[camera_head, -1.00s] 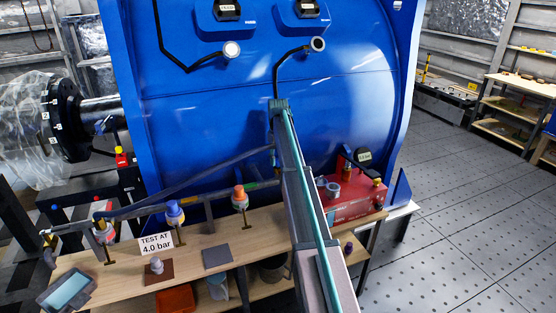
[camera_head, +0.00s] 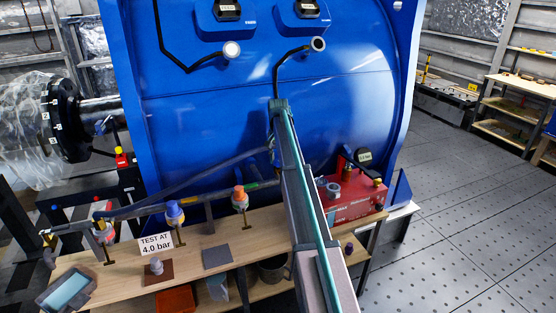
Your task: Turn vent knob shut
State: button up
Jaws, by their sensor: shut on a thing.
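My arm (camera_head: 303,205) rises from the bottom right to the middle of the picture, in front of the blue tank. My gripper's fingers do not show clearly; my arm seems to hide them. A pipe with valves runs along the bench. The red pump box (camera_head: 352,207) stands right of my arm, with a round grey knob (camera_head: 333,189) on top. I cannot tell which knob is the vent knob, or its turn angle.
The blue tank (camera_head: 200,120) fills the back. The wooden bench (camera_head: 215,237) bears a "TEST AT 4.0 bar" sign (camera_head: 156,244), a tablet (camera_head: 66,291) and a grey pad (camera_head: 217,257). The floor (camera_head: 460,230) at right is clear.

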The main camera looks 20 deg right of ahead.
jog(key=shift+m, duration=0.9)
jog(key=o, duration=1.1)
jog(key=shift+o, duration=0.2)
notch_tip(320, 180, up, 12)
